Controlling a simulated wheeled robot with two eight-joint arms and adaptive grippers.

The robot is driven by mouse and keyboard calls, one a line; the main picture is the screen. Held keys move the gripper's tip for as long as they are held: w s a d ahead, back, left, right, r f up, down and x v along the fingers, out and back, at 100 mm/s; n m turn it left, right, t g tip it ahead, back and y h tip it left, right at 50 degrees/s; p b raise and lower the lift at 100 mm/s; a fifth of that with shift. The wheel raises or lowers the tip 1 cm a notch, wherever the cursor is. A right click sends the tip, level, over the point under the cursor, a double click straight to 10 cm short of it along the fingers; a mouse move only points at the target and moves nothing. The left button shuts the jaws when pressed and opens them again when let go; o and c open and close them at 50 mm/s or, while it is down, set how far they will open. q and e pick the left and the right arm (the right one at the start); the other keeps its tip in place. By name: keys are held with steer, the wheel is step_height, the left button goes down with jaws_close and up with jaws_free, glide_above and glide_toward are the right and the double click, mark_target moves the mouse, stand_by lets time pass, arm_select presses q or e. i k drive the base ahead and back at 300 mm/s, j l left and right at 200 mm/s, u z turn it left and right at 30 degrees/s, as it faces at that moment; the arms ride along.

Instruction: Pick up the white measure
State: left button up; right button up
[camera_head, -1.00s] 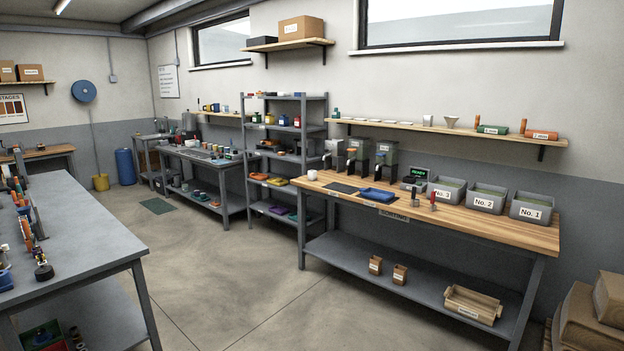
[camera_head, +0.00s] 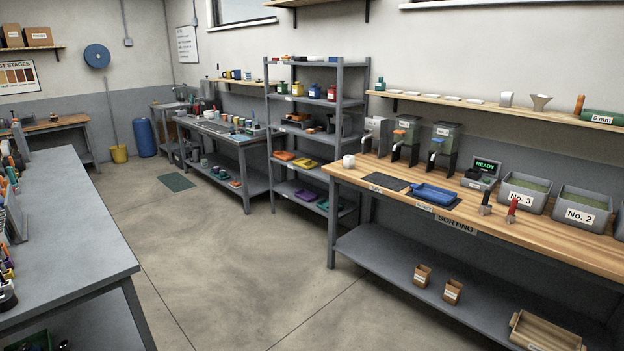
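I cannot tell for certain which thing is the white measure. A small white cup-like thing (camera_head: 348,161) stands at the left end of the wooden sorting bench (camera_head: 400,178). Another small white upright thing (camera_head: 506,99) stands on the wall shelf above that bench, beside a pale funnel (camera_head: 541,102). Several flat white pieces lie further left on the same shelf. Neither of my grippers shows in the head view.
A blue tray (camera_head: 436,195) and bins marked No. 3 (camera_head: 522,200) and No. 2 (camera_head: 580,214) are on the sorting bench. A grey rack (camera_head: 270,150) stands left of it. A grey table (camera_head: 75,225) is at the near left. The floor (camera_head: 230,265) between is clear.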

mark_target(348, 162)
steer(key=i+z, duration=0.1)
steer(key=i, duration=0.95)
steer(key=i+j+z, duration=0.1)
steer(key=i, duration=0.9)
steer(key=j, duration=0.15)
